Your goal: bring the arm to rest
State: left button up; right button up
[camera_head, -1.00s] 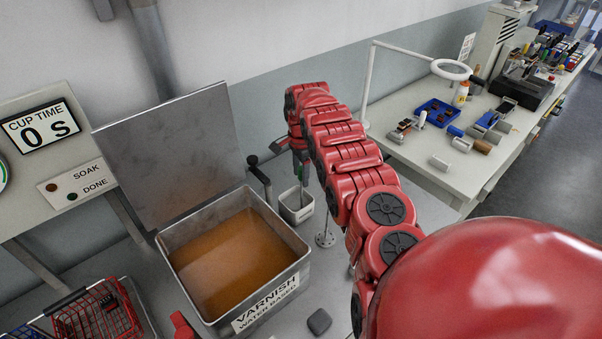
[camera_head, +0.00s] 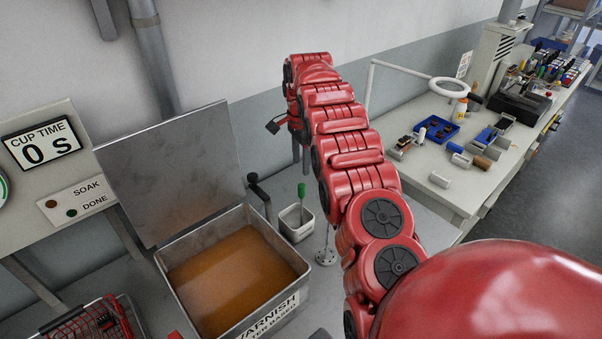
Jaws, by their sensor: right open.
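My right arm, red and segmented, reaches from the lower right up to the back wall. Its right gripper (camera_head: 274,127) is at the far end, small and partly hidden by the wrist. It is open and held above a small pale cup (camera_head: 297,224), clear of it. A green-handled tool (camera_head: 301,191) stands upright in the cup, apart from the gripper. My left gripper is not in view.
An open metal tank of brown varnish (camera_head: 232,283) stands left of the cup, its lid (camera_head: 172,172) raised. A red wire basket (camera_head: 88,325) is at lower left. A bench (camera_head: 420,180) with a ring lamp (camera_head: 449,87) and parts stands at right.

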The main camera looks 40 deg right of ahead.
jog(key=shift+r, duration=0.4)
